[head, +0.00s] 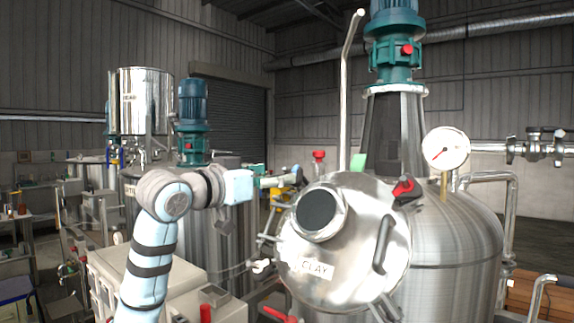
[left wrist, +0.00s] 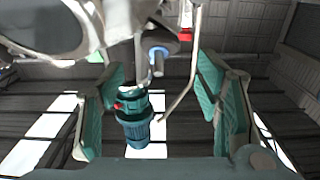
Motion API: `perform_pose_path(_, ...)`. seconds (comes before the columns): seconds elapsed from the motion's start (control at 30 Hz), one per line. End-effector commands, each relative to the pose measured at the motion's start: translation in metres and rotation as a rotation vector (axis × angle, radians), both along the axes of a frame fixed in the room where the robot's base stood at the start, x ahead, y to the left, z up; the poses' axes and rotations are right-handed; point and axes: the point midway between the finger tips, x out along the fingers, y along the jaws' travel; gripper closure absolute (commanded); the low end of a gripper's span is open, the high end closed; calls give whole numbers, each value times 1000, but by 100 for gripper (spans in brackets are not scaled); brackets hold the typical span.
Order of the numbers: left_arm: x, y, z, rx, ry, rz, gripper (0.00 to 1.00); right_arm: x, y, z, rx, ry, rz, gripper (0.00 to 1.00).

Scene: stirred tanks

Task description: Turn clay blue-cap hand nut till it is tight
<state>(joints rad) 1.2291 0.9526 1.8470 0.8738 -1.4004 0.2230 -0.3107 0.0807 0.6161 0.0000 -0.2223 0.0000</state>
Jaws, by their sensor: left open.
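The clay tank's round steel lid (head: 355,255) faces me, with a CLAY label (head: 317,269) and a short round port. In the left wrist view, a blue-capped hand nut (left wrist: 158,50) with a grey stem shows between the finger pads, towards the top. I cannot tell how tight it is. It is not clear in the head view, where my gripper and the lid's edge crowd that spot. My left gripper (head: 283,180) is at the lid's upper left edge. In the left wrist view its teal-padded fingers (left wrist: 160,75) are wide apart, with nothing gripped. My right gripper is not in view.
A red-capped fitting (head: 318,155) stands behind the lid's top. A red clamp handle (head: 405,189) sits at its upper right, another red handle (head: 280,315) below. A tall bent pipe (head: 347,100), a green motor (head: 393,45) and a gauge (head: 446,149) rise behind.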

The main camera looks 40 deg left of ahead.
Motion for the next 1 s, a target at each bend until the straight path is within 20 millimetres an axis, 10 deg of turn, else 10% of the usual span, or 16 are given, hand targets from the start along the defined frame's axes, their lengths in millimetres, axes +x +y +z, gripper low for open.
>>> perform_pose_path(0.2,40,-2,3,-2,1,-5,41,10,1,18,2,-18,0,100)
perform_pose_path(0.57,47,-1,0,2,1,-4,43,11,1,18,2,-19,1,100)
perform_pose_path(0.83,48,-2,0,1,1,-5,86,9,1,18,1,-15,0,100)
perform_pose_path(1.0,48,-3,0,4,2,-8,90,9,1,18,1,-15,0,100)
